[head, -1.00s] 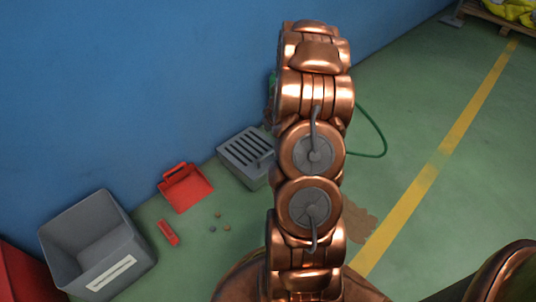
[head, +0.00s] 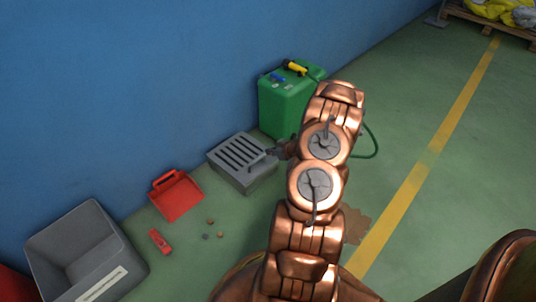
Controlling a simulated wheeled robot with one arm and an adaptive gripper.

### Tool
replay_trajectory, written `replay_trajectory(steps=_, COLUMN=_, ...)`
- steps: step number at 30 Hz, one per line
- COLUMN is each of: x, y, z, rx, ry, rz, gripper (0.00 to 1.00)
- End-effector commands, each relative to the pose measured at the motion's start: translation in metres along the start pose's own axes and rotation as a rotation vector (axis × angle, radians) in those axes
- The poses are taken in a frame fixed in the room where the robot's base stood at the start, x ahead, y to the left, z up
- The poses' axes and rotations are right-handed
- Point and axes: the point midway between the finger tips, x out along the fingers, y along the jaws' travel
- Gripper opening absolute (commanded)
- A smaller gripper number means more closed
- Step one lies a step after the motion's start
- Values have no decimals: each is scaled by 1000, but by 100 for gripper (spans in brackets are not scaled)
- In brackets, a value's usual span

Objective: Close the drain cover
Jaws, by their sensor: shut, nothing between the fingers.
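The drain cover (head: 238,153) is a grey slotted lid on top of a grey box-like drain body (head: 258,181) on the floor by the blue wall. A small bar-like handle shows near its right side. I cannot tell from this angle whether the lid lies fully flat. My gripper (head: 276,152) is small and dark in the head view, at the right edge of the cover, shut and empty. Whether it touches the cover cannot be told. My copper arm hides part of the floor to the right.
A green container (head: 285,103) with tools on top stands behind my arm, with a green hose (head: 372,142). A red dustpan (head: 177,195), a red brush (head: 159,241), small pebbles and a grey bin (head: 85,253) lie left.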

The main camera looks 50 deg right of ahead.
Motion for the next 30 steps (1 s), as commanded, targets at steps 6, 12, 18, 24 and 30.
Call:
replay_trajectory(steps=6, x=41, y=-1, z=3, rx=-2, ry=0, rz=-2, gripper=0)
replay_trajectory(steps=12, x=76, y=-1, z=3, rx=-3, ry=0, rz=-2, gripper=0)
replay_trajectory(steps=18, x=100, y=0, z=18, rx=1, ry=-1, rz=1, gripper=0)
replay_trajectory(steps=24, x=110, y=0, z=27, rx=0, ry=-1, rz=0, gripper=0)
replay_trajectory(steps=30, x=111, y=0, z=28, rx=0, ry=-1, rz=0, gripper=0)
